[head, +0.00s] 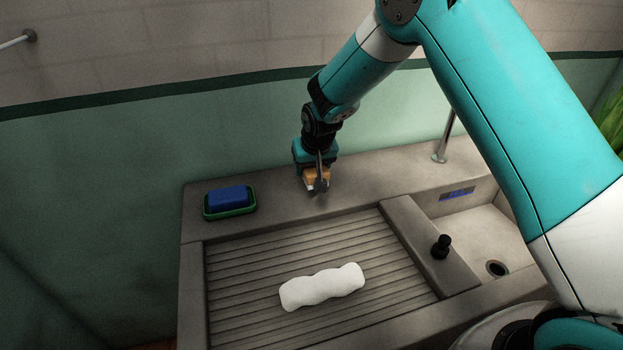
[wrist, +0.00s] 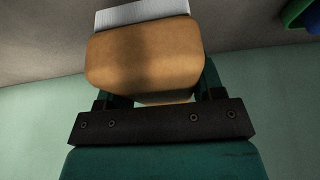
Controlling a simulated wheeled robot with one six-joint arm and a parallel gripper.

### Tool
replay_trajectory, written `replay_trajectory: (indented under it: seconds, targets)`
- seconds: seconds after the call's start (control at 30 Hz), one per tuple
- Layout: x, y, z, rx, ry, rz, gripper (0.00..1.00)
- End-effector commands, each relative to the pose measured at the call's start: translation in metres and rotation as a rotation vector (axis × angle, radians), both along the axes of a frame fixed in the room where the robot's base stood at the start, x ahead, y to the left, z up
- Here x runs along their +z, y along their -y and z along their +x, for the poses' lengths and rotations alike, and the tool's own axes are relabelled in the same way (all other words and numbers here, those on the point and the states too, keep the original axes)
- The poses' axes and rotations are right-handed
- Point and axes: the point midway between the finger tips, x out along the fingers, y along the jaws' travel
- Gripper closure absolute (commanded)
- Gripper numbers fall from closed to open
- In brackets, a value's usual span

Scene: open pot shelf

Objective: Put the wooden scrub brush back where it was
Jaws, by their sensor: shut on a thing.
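The wooden scrub brush (wrist: 143,58) is held in my gripper (head: 318,184), with its tan block between the two fingers and its pale bristles (wrist: 142,14) facing away from the palm in the wrist view. In the head view the brush (head: 311,174) is small and partly covered by the gripper. My gripper is shut on it, over the back ledge (head: 275,196) of the sink unit, to the right of the green dish. I cannot tell whether the bristles touch the ledge.
A blue sponge (head: 229,197) lies in a green dish (head: 230,213) on the ledge's left. A white rolled cloth (head: 322,287) lies on the ribbed drainboard (head: 240,268). A black stopper (head: 441,246) stands beside the basin (head: 485,232). A metal tap post (head: 445,140) rises at the back right.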

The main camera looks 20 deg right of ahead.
Motion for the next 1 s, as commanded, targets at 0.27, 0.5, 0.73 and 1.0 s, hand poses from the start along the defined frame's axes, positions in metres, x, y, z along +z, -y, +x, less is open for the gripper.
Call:
replay_trajectory:
  seconds: [0.27, 0.5, 0.73, 1.0]
  targets:
    - [-0.024, 0.000, 0.000, 0.000, 0.000, 0.000, 0.61]
    - [-0.050, 0.000, 0.001, -0.001, 0.002, 0.001, 0.61]
    - [-0.051, 0.000, 0.000, 0.000, 0.002, 0.001, 0.61]
    - [-0.052, 0.000, 0.000, 0.000, 0.001, 0.000, 0.13]
